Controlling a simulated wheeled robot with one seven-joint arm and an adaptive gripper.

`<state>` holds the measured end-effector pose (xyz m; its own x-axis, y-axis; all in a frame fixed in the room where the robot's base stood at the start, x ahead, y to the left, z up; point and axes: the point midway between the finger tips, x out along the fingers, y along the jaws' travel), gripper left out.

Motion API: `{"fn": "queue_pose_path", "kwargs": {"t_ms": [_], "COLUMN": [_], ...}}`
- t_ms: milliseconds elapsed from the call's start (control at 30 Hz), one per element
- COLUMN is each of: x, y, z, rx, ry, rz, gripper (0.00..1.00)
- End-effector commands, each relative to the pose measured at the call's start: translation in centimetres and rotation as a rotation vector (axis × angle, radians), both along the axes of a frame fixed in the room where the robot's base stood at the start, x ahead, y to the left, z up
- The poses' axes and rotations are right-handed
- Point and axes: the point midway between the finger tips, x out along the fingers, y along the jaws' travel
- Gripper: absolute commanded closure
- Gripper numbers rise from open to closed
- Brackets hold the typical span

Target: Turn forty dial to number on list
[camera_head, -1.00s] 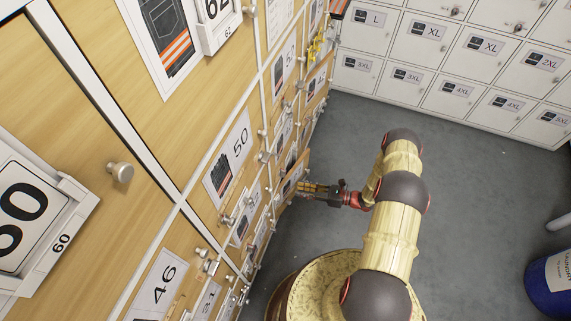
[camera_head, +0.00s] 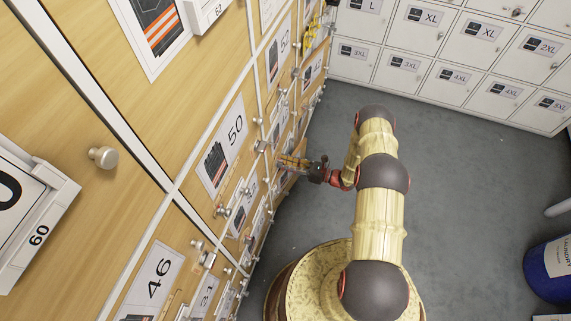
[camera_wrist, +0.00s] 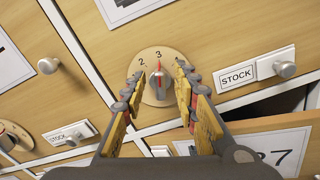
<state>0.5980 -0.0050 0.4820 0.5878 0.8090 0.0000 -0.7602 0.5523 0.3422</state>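A round wooden dial (camera_wrist: 151,60) sits on a drawer front in the wrist view, with a grey knob (camera_wrist: 158,82) and a red pointer mark. The numbers 2 and 3 show on it; the mark points up, close to the 3. My gripper (camera_wrist: 158,92) is open, one finger on each side of the knob; I cannot tell whether they touch it. In the head view my gripper (camera_head: 290,161) is at the cabinet front, and the dial is too small to make out. I see no readable 40 label or list.
A drawer or door marked STOCK (camera_wrist: 237,76) has a round knob, and a dark opening shows below it. Part of another dial (camera_wrist: 10,136) is at the lower left. Grey lockers (camera_head: 440,60) stand at the back. A blue laundry bin (camera_head: 552,282) stands right; grey floor is clear between.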

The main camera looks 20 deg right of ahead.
Motion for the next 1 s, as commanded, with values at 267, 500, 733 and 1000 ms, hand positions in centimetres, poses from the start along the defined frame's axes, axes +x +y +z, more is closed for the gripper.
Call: {"fn": "queue_pose_path", "kwargs": {"t_ms": [267, 500, 733, 1000], "x": [0.00, -0.02, -0.03, -0.03], "y": [-0.02, -0.02, -0.03, -0.03], "z": [0.03, 0.02, 0.01, 0.00], "rx": [0.000, 0.000, 0.000, 0.001], "ry": [0.000, 0.000, 0.000, 0.001], "rz": [0.000, 0.000, 0.000, 0.000], "gripper": [0.76, 0.89, 1.00, 1.00]}}
